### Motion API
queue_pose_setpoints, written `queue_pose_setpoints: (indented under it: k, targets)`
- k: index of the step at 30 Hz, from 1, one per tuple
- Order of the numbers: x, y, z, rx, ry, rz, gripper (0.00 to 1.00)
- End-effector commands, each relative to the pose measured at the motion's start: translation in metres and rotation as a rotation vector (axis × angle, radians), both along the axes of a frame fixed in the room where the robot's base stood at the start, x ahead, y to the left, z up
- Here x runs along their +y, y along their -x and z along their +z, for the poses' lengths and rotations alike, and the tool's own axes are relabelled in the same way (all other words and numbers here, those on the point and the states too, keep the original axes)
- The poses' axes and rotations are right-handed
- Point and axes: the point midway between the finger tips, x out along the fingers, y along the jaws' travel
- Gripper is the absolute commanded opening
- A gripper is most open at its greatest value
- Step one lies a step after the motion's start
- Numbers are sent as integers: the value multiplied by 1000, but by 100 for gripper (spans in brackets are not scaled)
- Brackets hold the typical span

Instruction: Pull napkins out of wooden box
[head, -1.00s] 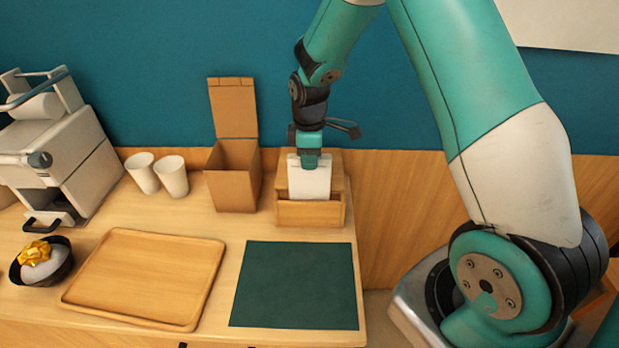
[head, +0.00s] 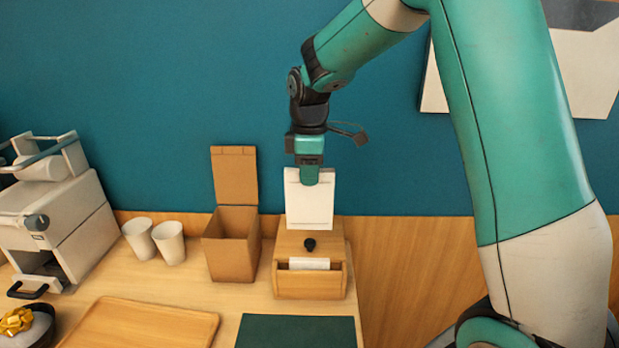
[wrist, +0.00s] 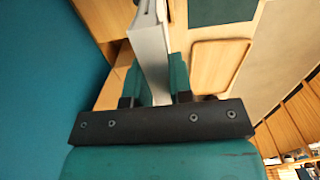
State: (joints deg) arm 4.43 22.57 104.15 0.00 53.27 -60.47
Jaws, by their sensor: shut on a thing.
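The wooden box (head: 310,283) stands near the back edge of the table, with a dark knob on its top. More white napkins (head: 309,263) show in its front slot. My gripper (head: 309,176) is above the box and shut on a white napkin stack (head: 310,205), which hangs upright below the fingers. Its lower edge is just above or in front of the box top; I cannot tell the exact gap. In the wrist view the napkin (wrist: 150,55) is between the green fingers.
An open cardboard box (head: 231,243) stands left of the wooden box, with two white cups (head: 169,242) beside it. A coffee machine (head: 55,220) is at the far left. A green mat (head: 296,331) and wooden tray (head: 140,325) lie in front.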

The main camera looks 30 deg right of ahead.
Motion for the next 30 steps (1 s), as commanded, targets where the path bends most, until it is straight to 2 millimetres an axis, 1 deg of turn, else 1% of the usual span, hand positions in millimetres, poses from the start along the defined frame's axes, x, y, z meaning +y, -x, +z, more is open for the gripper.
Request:
queue_pose_setpoints:
  k: [1,30]
  targets:
    - [0,0,9,0,0,0,0]
    - [0,0,90,-1,1,0,0]
